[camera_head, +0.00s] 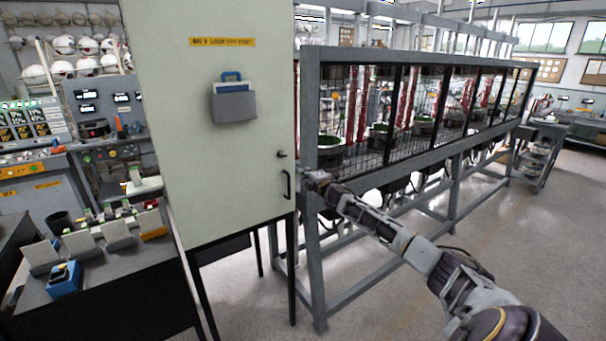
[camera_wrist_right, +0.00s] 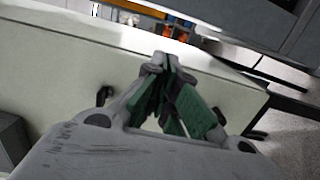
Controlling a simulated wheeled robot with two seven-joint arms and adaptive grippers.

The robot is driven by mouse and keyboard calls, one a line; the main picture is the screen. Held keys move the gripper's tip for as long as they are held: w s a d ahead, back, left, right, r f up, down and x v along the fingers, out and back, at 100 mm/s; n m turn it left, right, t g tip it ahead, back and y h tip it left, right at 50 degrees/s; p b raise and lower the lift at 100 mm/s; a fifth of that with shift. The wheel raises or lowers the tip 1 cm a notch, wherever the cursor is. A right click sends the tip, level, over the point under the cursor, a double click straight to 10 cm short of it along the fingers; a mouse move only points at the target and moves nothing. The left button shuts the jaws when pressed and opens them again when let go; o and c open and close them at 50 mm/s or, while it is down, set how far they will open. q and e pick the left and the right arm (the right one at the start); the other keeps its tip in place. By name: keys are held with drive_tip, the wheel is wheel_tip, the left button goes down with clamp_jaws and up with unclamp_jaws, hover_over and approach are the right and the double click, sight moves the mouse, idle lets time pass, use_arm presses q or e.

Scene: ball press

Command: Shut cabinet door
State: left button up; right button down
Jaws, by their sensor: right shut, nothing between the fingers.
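The cabinet door (camera_head: 215,165) is a tall pale green panel, with an orange label near its top. It has a black handle (camera_head: 287,184) low on its right edge. The pale door (camera_wrist_right: 60,75) fills much of the right wrist view. My right gripper (camera_head: 312,180) is beside the door's right edge, close to the handle. In the right wrist view, its green-padded fingers (camera_wrist_right: 167,65) meet at the tips, empty, in front of the pale panel; contact is unclear. How far the door stands open is unclear. My left gripper is out of view.
A grey document holder (camera_head: 233,104) hangs on the door. A long caged frame (camera_head: 330,200) with red columns stands right of the cabinet, close behind my right arm. A cluttered bench (camera_head: 110,280) is at the left. Open floor (camera_head: 530,220) lies at the right.

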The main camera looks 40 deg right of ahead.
drive_tip(key=s+d+b, duration=0.2)
drive_tip(key=s+d, duration=0.3)
drive_tip(key=s, duration=0.1)
drive_tip(key=shift+s+d, duration=0.25)
drive_tip(key=shift+d, duration=0.05)
idle(0.5)
drive_tip(key=shift+d+m, duration=0.1)
drive_tip(key=shift+m, duration=0.2)
idle(0.6)
